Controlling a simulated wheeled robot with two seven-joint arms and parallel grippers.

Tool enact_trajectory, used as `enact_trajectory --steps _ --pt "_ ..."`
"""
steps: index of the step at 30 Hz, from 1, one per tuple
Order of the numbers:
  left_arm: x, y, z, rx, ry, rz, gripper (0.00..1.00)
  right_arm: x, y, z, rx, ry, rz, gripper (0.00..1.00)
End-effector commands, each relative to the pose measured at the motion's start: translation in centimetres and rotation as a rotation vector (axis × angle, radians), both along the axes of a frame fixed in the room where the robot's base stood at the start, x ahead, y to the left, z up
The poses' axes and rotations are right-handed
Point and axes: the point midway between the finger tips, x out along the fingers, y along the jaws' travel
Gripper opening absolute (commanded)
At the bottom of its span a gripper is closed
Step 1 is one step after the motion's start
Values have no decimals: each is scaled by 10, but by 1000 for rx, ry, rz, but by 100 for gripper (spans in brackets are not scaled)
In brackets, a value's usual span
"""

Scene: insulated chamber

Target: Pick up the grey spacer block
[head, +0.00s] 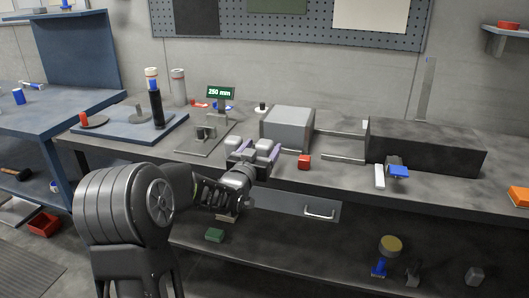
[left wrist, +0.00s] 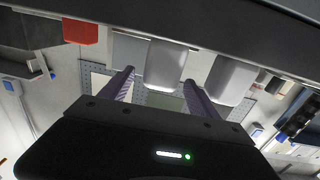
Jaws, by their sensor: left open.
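A large light grey block (head: 288,128) sits on the bench, just behind and right of my left gripper. A small grey block (head: 474,276) lies on the lower shelf at the far right. I cannot tell for sure which is the spacer block. My left gripper (head: 262,153) is open above the bench's front edge, with purple fingers. In the left wrist view its fingers (left wrist: 158,88) stand apart with nothing clearly held between them. My right gripper is not in view.
A long dark block (head: 425,145) with rods stands to the right. A "250 mm" sign (head: 220,93) stands behind. The lower shelf (head: 320,255) holds several small items.

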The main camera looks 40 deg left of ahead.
Motion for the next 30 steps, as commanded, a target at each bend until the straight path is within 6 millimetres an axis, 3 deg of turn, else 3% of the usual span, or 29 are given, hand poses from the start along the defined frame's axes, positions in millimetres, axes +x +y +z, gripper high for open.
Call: enact_trajectory --steps 6,23,30 --pt "22 7 0 1 1 0 71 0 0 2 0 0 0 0" --pt "22 7 0 1 0 0 71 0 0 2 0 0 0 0" --pt "22 7 0 1 0 0 54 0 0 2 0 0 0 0"
